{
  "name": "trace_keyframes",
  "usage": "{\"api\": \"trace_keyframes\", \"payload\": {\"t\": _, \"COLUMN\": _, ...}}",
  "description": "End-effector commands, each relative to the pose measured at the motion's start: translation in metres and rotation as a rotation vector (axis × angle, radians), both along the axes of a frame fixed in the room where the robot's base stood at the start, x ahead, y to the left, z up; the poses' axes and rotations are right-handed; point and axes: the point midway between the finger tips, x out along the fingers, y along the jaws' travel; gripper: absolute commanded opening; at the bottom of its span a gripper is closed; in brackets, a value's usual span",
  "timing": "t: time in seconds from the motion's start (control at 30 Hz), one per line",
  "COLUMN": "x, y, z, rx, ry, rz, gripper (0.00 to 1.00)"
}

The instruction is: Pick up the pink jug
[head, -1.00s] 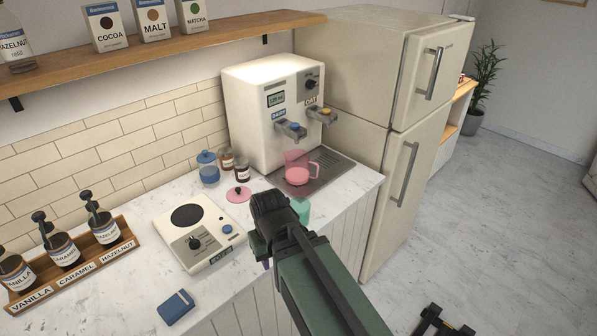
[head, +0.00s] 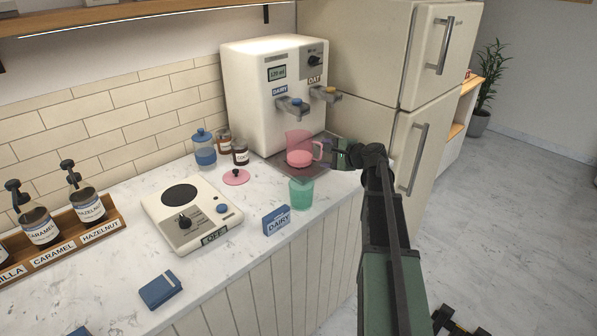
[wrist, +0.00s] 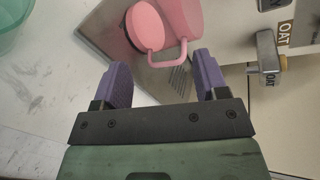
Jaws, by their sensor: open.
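The pink jug (head: 299,148) is translucent with pink contents low inside. It stands upright on the drip tray (head: 277,163) of the milk dispenser, its handle toward the right in the head view. My gripper (head: 336,153) is just right of the jug, on the handle side. In the wrist view the two purple fingers of my gripper (wrist: 160,84) are apart with nothing between them. The jug (wrist: 180,22) lies ahead of the fingertips, its handle pointing back toward the gap. In the head view my fingers are mostly hidden by the wrist.
The white dispenser (head: 265,95) with dairy and oat levers stands behind the jug. A green cup (head: 301,194) and a blue dairy sign (head: 276,220) stand in front. A pink lid (head: 236,177) and jars are left. The fridge (head: 380,75) is close on the right.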

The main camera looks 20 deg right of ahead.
Motion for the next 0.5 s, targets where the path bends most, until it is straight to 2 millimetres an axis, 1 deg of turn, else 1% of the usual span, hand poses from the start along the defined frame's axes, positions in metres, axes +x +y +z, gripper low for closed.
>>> {"api": "trace_keyframes", "payload": {"t": 0.03, "x": -0.008, "y": -0.028, "z": -0.010, "rx": 0.090, "ry": -0.025, "rz": -0.053, "gripper": 0.67}}
{"api": "trace_keyframes", "payload": {"t": 0.1, "x": -0.015, "y": -0.046, "z": -0.003, "rx": 0.172, "ry": -0.048, "rz": -0.090, "gripper": 0.67}}
{"api": "trace_keyframes", "payload": {"t": 0.13, "x": -0.017, "y": -0.049, "z": 0.000, "rx": 0.189, "ry": -0.053, "rz": -0.097, "gripper": 0.67}}
{"api": "trace_keyframes", "payload": {"t": 0.27, "x": -0.015, "y": -0.048, "z": 0.003, "rx": 0.197, "ry": -0.056, "rz": -0.097, "gripper": 0.67}}
{"api": "trace_keyframes", "payload": {"t": 0.37, "x": -0.002, "y": -0.044, "z": 0.000, "rx": 0.195, "ry": -0.055, "rz": -0.094, "gripper": 0.67}}
{"api": "trace_keyframes", "payload": {"t": 0.5, "x": 0.025, "y": -0.036, "z": -0.007, "rx": 0.194, "ry": -0.055, "rz": -0.092, "gripper": 0.67}}
